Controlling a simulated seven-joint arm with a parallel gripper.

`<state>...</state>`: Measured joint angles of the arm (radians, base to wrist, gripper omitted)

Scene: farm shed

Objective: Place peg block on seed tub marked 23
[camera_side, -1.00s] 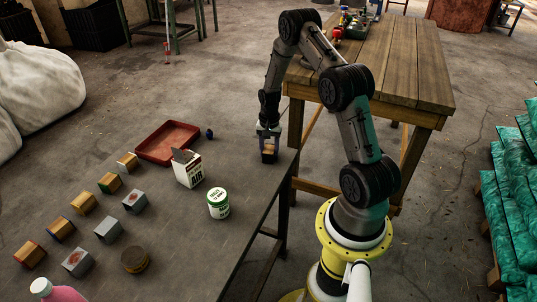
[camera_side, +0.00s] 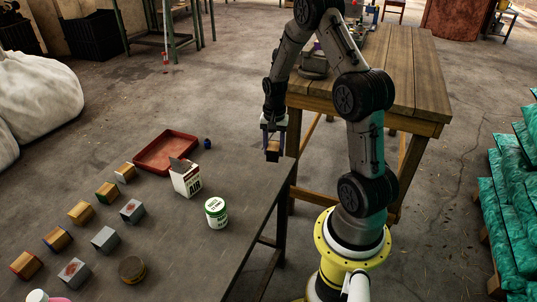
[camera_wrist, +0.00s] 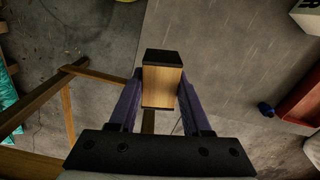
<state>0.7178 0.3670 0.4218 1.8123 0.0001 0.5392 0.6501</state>
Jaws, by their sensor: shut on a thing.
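The peg block (camera_side: 273,154) is wooden with dark ends. My gripper (camera_side: 273,142) is shut on it and holds it near the table's far right corner. In the wrist view the block (camera_wrist: 162,86) sits between the two purple fingers of my gripper (camera_wrist: 160,98), and bare table shows beyond it. A white tub with a green lid (camera_side: 216,213) stands upright on the table, in front of and left of my gripper. Its label is too small to read, so I cannot tell its number. The tub does not show in the wrist view.
A white AIR carton (camera_side: 185,178) with a raised flap stands between the tub and a red tray (camera_side: 165,151). A small blue item (camera_side: 207,143) lies by the tray. Several blocks and a dark round tin (camera_side: 132,270) occupy the left. Table around the tub is clear.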

